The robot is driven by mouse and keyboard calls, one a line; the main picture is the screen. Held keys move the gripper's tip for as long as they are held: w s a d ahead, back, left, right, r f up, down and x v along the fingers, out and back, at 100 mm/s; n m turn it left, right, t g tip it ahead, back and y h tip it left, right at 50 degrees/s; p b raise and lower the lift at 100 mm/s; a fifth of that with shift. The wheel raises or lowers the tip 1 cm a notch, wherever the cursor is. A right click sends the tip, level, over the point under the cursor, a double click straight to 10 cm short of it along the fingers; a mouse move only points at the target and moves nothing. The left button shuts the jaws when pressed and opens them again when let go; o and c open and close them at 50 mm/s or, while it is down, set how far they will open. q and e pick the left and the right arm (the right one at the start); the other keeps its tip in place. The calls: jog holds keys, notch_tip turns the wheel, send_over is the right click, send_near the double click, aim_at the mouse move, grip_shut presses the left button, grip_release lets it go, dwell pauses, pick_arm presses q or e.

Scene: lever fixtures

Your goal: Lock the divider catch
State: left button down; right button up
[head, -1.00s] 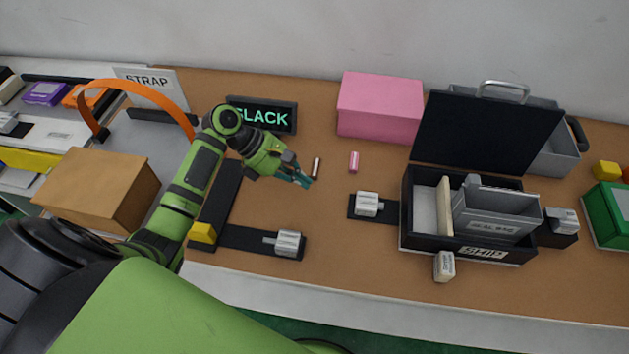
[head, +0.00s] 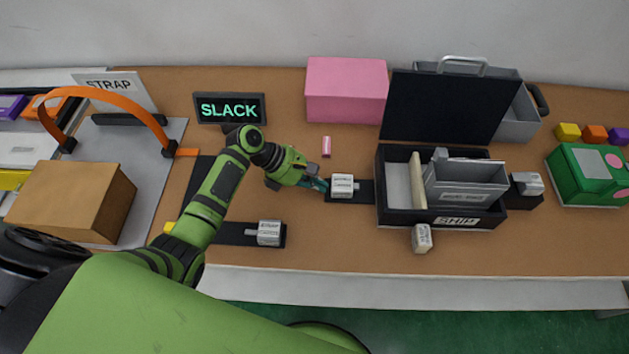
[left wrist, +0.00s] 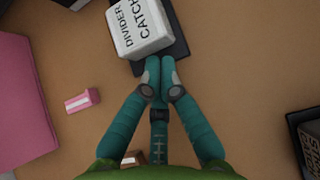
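The divider catch (head: 342,185) is a white lettered block on a black base plate, left of the black SHIP box (head: 384,214). In the left wrist view the catch (left wrist: 140,25) reads "DIVIDER CATCH" at the top. My left gripper (head: 322,185) is just left of it in the head view. In the left wrist view the gripper's teal fingertips (left wrist: 159,75) are together, close to the block's near side, with nothing visible between them. Whether they touch the block is unclear. My right gripper is not in view.
The open SHIP box holds a cream divider (head: 418,180) and a grey bin (head: 465,185). A small lettered block (head: 422,238) is at its front. The strap block (head: 269,233) is nearer; the display (head: 230,108) reads SLACK.

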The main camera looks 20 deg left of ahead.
aim_at(340, 184)
pick_arm(q)
jog(key=shift+d+r+p, duration=0.15)
jog(key=shift+d+p, duration=0.1)
jog(key=shift+p, duration=0.05)
jog(key=d+p, duration=0.1)
jog(key=w+d, duration=0.1)
jog(key=d, duration=0.1)
jog(key=d+p, duration=0.1)
jog(key=d, duration=0.1)
jog(key=shift+w+p, duration=0.25)
jog(key=shift+p, duration=0.1)
